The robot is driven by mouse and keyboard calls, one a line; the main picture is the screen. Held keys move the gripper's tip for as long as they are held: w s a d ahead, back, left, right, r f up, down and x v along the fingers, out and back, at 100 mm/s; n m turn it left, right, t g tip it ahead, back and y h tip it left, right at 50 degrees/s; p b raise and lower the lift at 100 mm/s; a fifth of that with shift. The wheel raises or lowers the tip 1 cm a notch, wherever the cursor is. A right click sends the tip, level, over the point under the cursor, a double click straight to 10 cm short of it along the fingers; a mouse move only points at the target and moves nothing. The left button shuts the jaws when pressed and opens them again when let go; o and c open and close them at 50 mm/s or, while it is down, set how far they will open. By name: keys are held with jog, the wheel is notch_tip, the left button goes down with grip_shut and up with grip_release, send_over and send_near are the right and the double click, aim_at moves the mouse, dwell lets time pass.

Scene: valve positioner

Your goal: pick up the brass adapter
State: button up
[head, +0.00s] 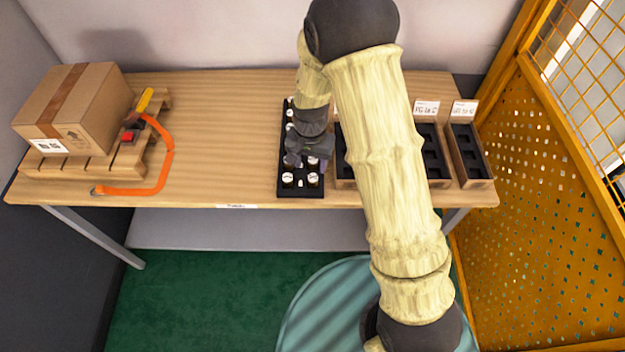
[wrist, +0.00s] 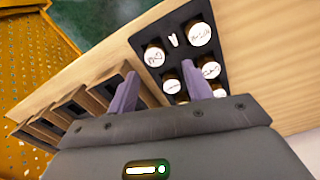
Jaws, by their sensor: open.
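A black tray (head: 300,192) on the table holds several round pieces with white, handwritten tops and brownish sides, such as one at the front left (head: 287,180). In the wrist view these pieces (wrist: 154,56) sit in the tray (wrist: 183,22). I cannot tell which thing, if any, is the brass adapter. My gripper (head: 306,162) is over the front half of the tray, pointing down. In the wrist view my gripper (wrist: 160,86) is open, its two purple fingers apart, with a piece (wrist: 171,86) showing between them. My arm and gripper hide the middle of the tray.
Compartmented boxes with black inserts (head: 465,150) stand right of the tray, partly behind my arm. At left, a carton (head: 75,105) sits on a small pallet (head: 110,168) with an orange strap (head: 165,165). The table (head: 220,130) is clear between. A yellow mesh fence (head: 540,190) stands right.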

aim_at(313, 176)
jog(key=f, duration=0.2)
jog(key=f+p, duration=0.1)
jog(key=shift+s+d+f, duration=0.15)
jog(key=shift+d+f, duration=0.25)
jog(key=shift+a+f+p, duration=0.15)
jog(key=shift+f+p, duration=0.2)
jog(key=shift+f, duration=0.25)
jog(key=shift+s, duration=0.15)
jog(key=c, duration=1.1)
jog(key=shift+r, duration=0.1)
